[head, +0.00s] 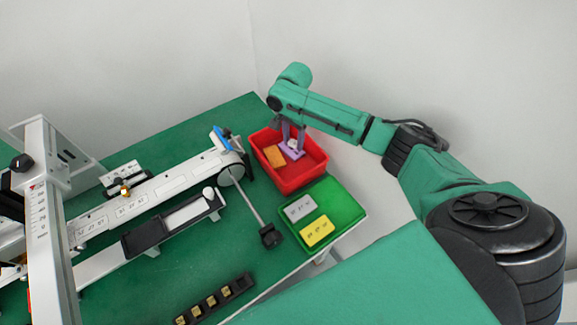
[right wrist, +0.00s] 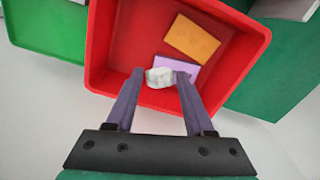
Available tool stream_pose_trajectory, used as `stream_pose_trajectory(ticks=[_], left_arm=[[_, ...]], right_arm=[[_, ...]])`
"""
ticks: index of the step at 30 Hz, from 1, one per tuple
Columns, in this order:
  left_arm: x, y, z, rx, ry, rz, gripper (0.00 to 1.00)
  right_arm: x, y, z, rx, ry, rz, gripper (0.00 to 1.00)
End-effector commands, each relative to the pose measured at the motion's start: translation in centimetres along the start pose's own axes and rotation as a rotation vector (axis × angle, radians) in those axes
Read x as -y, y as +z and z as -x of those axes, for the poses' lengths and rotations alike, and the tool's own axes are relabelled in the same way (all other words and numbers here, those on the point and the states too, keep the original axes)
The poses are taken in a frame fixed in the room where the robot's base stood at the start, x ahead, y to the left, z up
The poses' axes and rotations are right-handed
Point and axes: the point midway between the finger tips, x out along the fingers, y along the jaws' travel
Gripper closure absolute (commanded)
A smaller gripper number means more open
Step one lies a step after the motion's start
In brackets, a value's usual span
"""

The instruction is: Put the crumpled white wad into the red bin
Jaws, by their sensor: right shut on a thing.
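The crumpled white wad (right wrist: 159,77) is between the fingertips of my right gripper (right wrist: 160,74), which is shut on it. In the right wrist view the wad shows against the inside of the red bin (right wrist: 97,50), near the bin's near wall. In the head view my right gripper (head: 290,138) reaches down over the red bin (head: 290,182), and the wad (head: 292,143) is a small pale spot between the fingers. Whether the wad touches anything in the bin cannot be told. My left gripper is not in view.
An orange block (head: 274,156) and a purple block (head: 292,151) lie in the red bin. A green tray (head: 352,212) with a grey block (head: 300,208) and a yellow block (head: 317,231) stands beside it. A conveyor machine (head: 150,195) fills the left.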

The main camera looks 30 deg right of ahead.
Motion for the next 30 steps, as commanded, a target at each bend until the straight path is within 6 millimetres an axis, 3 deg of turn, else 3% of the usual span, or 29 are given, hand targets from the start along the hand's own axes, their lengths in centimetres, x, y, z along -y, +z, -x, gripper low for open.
stream_pose_trajectory(ticks=[2, 10, 11, 13, 14, 24, 26, 30], left_arm=[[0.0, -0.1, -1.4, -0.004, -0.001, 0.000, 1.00], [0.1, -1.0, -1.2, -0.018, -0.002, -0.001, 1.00], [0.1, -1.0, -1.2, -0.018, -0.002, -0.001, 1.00], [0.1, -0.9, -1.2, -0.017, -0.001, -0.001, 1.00], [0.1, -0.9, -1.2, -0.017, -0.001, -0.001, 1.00], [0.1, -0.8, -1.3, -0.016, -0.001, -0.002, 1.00], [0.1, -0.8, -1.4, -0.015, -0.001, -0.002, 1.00], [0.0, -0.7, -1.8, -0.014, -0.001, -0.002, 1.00]], right_arm=[[0.0, 0.0, -1.2, -0.001, 0.000, 0.000, 0.98], [-0.1, 0.0, -1.0, -0.001, 0.001, 0.000, 0.98], [-0.1, 0.0, -1.0, -0.001, 0.001, 0.000, 0.43], [-0.1, 0.0, -1.0, -0.001, 0.001, 0.000, 0.16], [0.0, 0.0, -1.0, -0.001, 0.001, 0.001, 0.12], [0.0, 0.0, -0.7, -0.001, 0.000, 0.001, 0.12], [0.0, 0.0, 0.0, -0.001, -0.002, 0.001, 0.12], [0.1, -0.1, 3.1, -0.001, -0.005, 0.002, 0.12]])
